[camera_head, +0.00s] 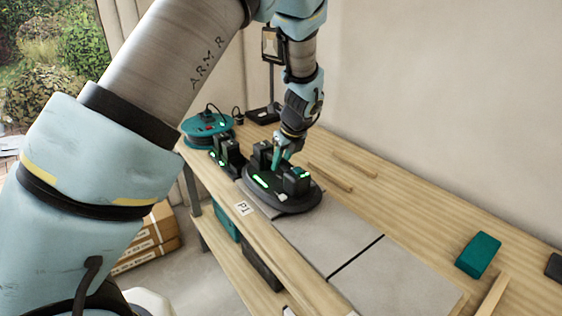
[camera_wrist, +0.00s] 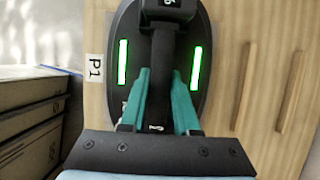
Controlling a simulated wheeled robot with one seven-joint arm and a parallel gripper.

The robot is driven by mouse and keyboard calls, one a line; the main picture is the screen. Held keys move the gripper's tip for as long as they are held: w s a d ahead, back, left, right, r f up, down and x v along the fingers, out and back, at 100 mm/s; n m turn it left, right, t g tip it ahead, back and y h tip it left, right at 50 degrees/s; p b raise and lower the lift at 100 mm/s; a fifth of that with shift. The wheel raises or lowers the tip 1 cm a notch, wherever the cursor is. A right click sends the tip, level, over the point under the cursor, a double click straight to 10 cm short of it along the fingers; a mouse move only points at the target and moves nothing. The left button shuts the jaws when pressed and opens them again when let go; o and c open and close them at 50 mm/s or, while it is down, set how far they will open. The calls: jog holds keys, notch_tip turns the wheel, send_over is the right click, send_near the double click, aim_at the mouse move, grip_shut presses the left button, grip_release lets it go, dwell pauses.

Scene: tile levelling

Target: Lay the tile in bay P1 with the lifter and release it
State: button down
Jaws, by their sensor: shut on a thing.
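The lifter (camera_head: 290,204) is a dark oval pad with black uprights, a handle and lit green strips. In the head view it is low over the left part of the bench, beside the P1 label (camera_head: 243,208). My gripper (camera_head: 283,157) is above it. In the wrist view my gripper's teal fingers (camera_wrist: 160,105) are closed around the lifter's dark handle (camera_wrist: 163,75), and both green strips are lit. Grey tiles (camera_head: 325,236) lie in a row to the right, with a dark gap between two.
A teal cable reel (camera_head: 206,125) and a black device (camera_head: 228,152) with green lights stand left of the lifter. Thin wooden strips (camera_head: 330,177) lie behind it. A teal block (camera_head: 478,255) is at the right. Cardboard boxes (camera_head: 150,240) stand below the bench at the left.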

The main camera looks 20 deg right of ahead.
jog(key=shift+f, duration=0.25)
dwell(0.8)
jog(key=c, duration=0.6)
grip_release()
jog(key=shift+o, duration=0.2)
jog(key=shift+a+f, duration=0.1)
jog(key=shift+f, duration=0.1)
jog(key=b+v, duration=0.2)
jog(key=v, duration=0.9)
jog(key=shift+w+r, duration=0.1)
